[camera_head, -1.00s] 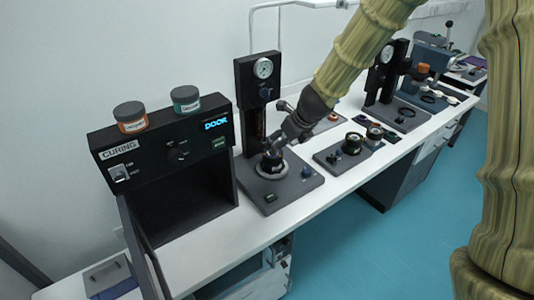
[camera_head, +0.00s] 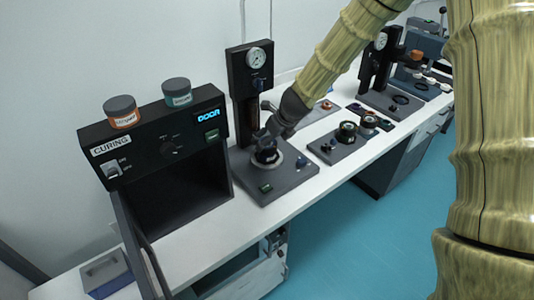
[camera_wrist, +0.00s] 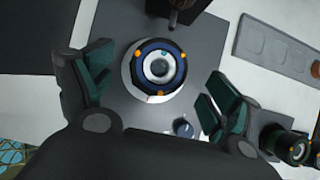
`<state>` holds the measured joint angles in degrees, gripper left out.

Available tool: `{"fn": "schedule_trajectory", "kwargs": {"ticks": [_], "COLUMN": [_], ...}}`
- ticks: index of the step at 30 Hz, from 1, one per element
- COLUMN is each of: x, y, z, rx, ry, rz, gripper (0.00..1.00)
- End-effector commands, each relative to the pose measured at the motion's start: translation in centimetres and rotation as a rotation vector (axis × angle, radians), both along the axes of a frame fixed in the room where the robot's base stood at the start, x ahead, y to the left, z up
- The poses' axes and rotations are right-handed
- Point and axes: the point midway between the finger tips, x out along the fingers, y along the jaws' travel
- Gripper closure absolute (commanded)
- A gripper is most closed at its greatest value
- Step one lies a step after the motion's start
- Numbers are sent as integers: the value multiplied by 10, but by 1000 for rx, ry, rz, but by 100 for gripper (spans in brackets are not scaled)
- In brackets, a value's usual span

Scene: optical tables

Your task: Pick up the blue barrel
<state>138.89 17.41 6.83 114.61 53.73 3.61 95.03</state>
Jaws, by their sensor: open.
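The blue barrel (camera_wrist: 179,75) shows from above in the wrist view as a dark round part with a blue ring, orange dots and a pale centre. It sits in a light round seat on the grey base plate (camera_wrist: 205,28) of a gauge press. My gripper (camera_wrist: 158,76) is open, with its green-padded fingers apart on the left and right of the barrel, and a gap shows on each side. In the head view my gripper (camera_head: 270,138) is low over the press base, and the dark barrel (camera_head: 267,156) is partly hidden by it.
The press column with its gauge (camera_head: 250,90) stands close behind my gripper. A curing box (camera_head: 160,150) with two jars on top and an open door is at the left. A small plate with dark round parts (camera_head: 338,145) lies to the right. A blue knob (camera_wrist: 183,128) is near the right finger.

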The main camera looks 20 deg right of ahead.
Motion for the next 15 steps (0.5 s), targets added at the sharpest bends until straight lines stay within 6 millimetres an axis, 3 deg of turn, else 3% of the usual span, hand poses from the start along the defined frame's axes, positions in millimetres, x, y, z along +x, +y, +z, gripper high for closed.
{"fn": "schedule_trajectory", "kwargs": {"ticks": [15], "x": [18], "y": [7], "z": [-35], "rx": [1], "ry": [1], "rz": [-3], "gripper": [11]}}
